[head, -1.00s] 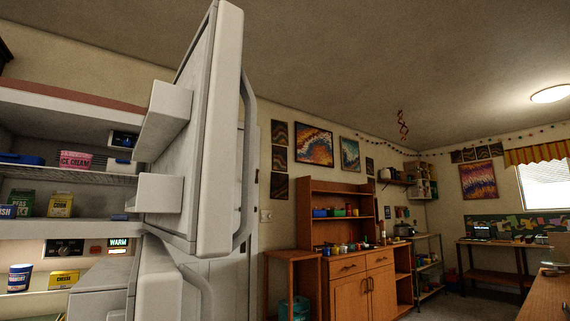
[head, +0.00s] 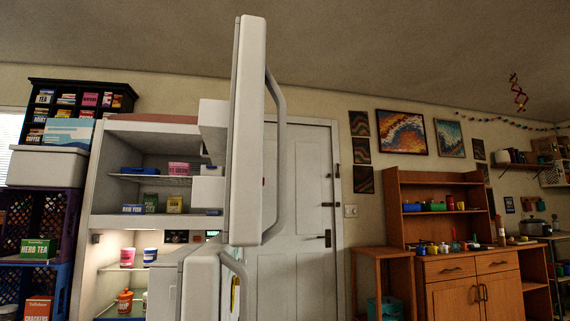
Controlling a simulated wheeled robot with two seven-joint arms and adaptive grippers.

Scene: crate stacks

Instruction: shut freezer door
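The freezer door (head: 247,140) is the upper door of the fridge and stands wide open, seen nearly edge-on in the head view. Its long curved handle (head: 276,150) is on the right side of the door. White door bins (head: 212,125) stick out on its left side. The freezer compartment behind it shows its side wall (head: 102,180), with a pink tub (head: 179,168) and several boxes on its shelves. The lower fridge door (head: 200,285) is also open, below the freezer door. Neither of my grippers is in view.
Stacked crates (head: 40,225) with a grey bin (head: 47,166) stand left of the fridge. A white room door (head: 300,220) is behind the freezer door. A wooden hutch (head: 440,225) and small table (head: 382,255) stand at the right. The floor is out of view.

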